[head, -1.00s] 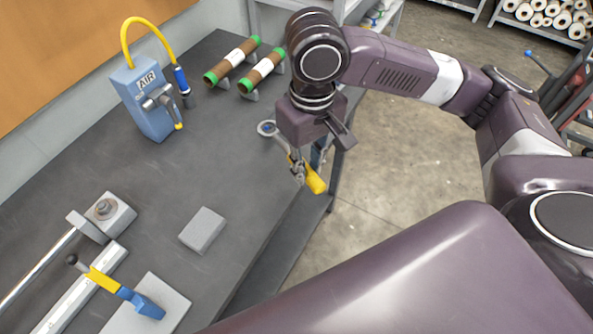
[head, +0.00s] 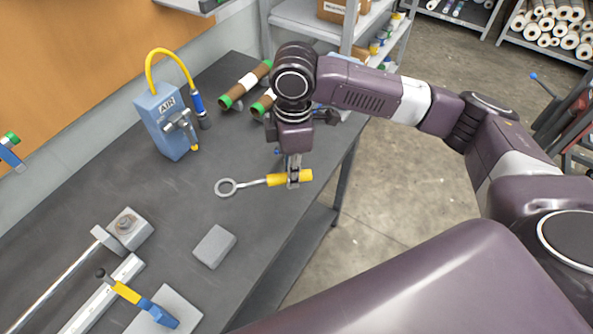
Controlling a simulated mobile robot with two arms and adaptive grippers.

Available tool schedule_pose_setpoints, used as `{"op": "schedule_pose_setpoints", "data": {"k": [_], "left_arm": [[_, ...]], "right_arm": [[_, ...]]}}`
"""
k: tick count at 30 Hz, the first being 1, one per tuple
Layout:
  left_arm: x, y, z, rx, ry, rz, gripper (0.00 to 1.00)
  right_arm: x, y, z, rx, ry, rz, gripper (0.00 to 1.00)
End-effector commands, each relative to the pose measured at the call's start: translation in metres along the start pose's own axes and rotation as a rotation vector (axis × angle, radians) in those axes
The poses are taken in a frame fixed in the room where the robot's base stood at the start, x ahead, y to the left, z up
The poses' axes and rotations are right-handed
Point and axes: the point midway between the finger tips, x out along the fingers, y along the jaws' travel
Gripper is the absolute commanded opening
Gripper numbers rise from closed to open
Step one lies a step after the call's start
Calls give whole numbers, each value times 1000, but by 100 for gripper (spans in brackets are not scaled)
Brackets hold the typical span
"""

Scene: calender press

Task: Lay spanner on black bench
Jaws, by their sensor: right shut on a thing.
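The spanner (head: 250,184) has a grey ring end and a yellow grip. My right gripper (head: 293,180) is shut on its yellow grip. The ring end points left, over the black bench (head: 185,215). The gripper is at the bench's right part, near the edge. I cannot tell whether the spanner touches the bench top or hangs just above it. My left gripper does not show.
A blue air unit (head: 168,122) with a yellow hose stands at the back. Two brown rollers with green ends (head: 245,84) lie behind my right gripper. A grey block (head: 214,246) and a blue-and-yellow lever (head: 140,302) are nearer. The middle of the bench is clear.

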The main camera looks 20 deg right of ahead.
Motion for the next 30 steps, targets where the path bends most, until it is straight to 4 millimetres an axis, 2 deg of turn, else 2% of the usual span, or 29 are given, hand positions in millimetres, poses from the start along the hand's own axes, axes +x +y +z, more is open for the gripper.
{"op": "schedule_pose_setpoints", "data": {"k": [3,18,24,30], "left_arm": [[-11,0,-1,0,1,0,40],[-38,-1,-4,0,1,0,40],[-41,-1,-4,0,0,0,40],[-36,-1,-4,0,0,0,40]], "right_arm": [[-2,8,-3,-143,-1,0,0],[9,35,-6,-710,-25,3,0],[13,39,-6,-809,-30,3,0],[18,40,-6,-826,-32,3,0]]}}
